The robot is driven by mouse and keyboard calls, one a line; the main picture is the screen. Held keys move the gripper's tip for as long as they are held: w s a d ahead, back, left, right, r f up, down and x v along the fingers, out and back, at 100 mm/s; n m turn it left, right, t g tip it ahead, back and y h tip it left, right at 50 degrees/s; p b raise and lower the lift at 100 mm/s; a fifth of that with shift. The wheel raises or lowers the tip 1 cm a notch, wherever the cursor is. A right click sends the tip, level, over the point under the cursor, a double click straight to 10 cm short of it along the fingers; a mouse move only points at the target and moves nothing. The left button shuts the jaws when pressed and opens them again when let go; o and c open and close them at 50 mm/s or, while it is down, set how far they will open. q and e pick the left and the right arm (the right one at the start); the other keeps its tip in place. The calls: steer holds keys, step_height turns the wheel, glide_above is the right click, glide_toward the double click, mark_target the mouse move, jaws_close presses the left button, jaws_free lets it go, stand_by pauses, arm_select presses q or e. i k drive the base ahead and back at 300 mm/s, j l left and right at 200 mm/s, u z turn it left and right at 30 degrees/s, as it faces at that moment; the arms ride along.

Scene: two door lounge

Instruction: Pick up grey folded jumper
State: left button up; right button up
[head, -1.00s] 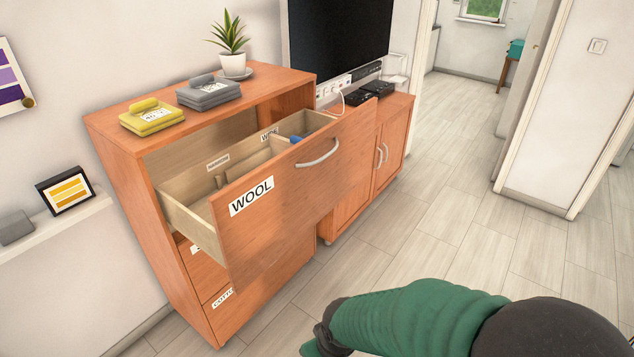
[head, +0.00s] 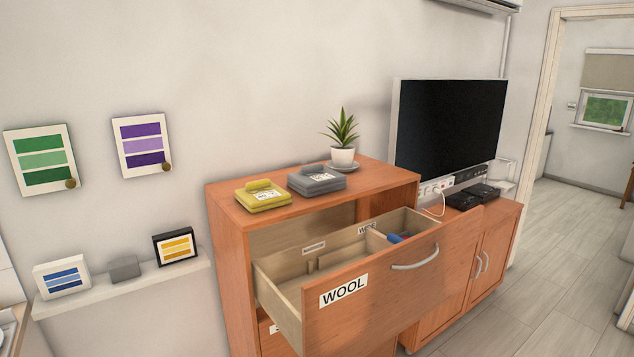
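The grey folded jumper (head: 317,182) lies on top of the orange-brown wooden chest (head: 235,208), with a white label on it. It sits between a yellow folded garment (head: 263,197) on its left and a potted plant (head: 342,142) behind it to the right. Below it, the drawer labelled WOOL (head: 378,302) stands pulled open. The drawer has wooden dividers, and a blue item (head: 396,238) lies in its right part. Neither of my grippers is in the head view.
A television (head: 450,130) stands on a lower cabinet (head: 497,240) right of the chest. A wall shelf (head: 120,288) at left holds small framed cards and a grey block. The open drawer juts out in front of the chest. Floor at right is clear.

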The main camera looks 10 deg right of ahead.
mark_target(316, 180)
steer(key=l+u, duration=0.1)
steer(key=u, duration=1)
steer(key=l+u, duration=0.3)
steer(key=l, duration=0.15)
steer(key=k+l+u, duration=0.25)
steer(key=l, duration=0.15)
steer(key=l+u, duration=0.3)
steer(key=l, duration=0.15)
steer(key=k+l+u, duration=0.55)
steer(key=l, duration=0.15)
steer(key=k+l+u, duration=0.15)
steer(key=l+u, duration=0.15)
